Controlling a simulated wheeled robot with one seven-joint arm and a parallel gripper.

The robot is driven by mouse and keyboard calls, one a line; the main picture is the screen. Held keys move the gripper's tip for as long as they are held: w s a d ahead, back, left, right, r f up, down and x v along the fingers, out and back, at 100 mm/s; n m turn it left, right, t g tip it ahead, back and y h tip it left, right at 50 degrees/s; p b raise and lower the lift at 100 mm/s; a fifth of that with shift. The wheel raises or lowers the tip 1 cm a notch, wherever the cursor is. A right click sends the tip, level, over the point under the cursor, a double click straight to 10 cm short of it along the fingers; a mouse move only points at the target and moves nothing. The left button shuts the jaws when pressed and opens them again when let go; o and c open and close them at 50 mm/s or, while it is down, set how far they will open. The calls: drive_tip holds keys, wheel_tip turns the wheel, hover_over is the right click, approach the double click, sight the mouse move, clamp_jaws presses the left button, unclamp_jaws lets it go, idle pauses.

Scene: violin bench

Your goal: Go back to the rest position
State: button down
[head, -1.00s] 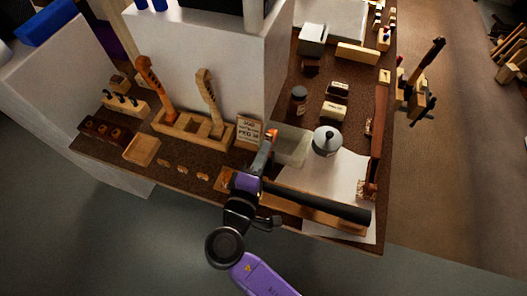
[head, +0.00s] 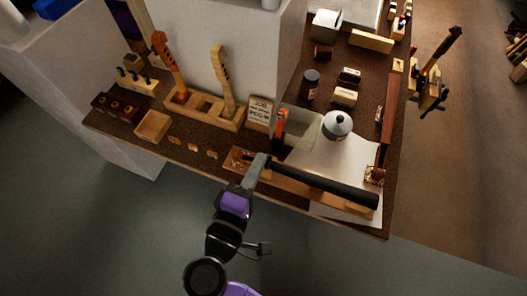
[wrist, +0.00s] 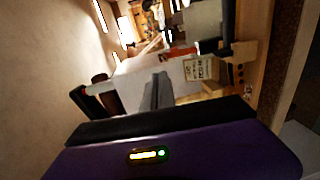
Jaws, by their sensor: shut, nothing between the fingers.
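My gripper (head: 259,163) is shut and empty. In the head view its grey fingers point up the picture, over the bench's front edge, beside the left end of a long black bar (head: 320,186). Whether they touch the bar cannot be told. In the wrist view the shut fingers (wrist: 160,88) stand together in the middle, with the blurred bench scene beyond. The purple wrist housing (head: 234,204) is in front of the bench edge, over the grey floor.
The brown bench (head: 225,170) holds scroll necks in a wooden rack (head: 200,108), a job card (head: 260,111), an orange-handled tool (head: 280,122), a clear tray (head: 303,129), a grey lidded pot (head: 337,124) and a dark jar (head: 310,84). The floor (head: 120,230) in front is clear.

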drive_tip(key=shift+s+a+r, duration=0.1)
drive_tip(key=shift+s+a, duration=0.1)
drive_tip(key=shift+s, duration=0.3)
drive_tip(key=s+a+f+g+y, duration=0.2)
drive_tip(key=a+f+y, duration=0.2)
drive_tip(key=a+y, duration=0.45)
drive_tip(key=s+d+r+m+h, duration=0.1)
drive_tip(key=s+d+r+m, duration=0.1)
drive_tip(key=s+d+m, duration=0.2)
drive_tip(key=s+d+r+m, duration=0.3)
drive_tip(key=s+d+m, duration=0.2)
drive_tip(key=s+d, duration=0.5)
drive_tip(key=s+d+r+m+t+h, duration=0.1)
drive_tip(key=s+d+m, duration=0.4)
drive_tip(key=d, duration=1.1)
drive_tip(key=shift+s+d+r+h, duration=0.35)
drive_tip(key=shift+s+r, duration=0.4)
drive_tip(key=shift+s, duration=0.3)
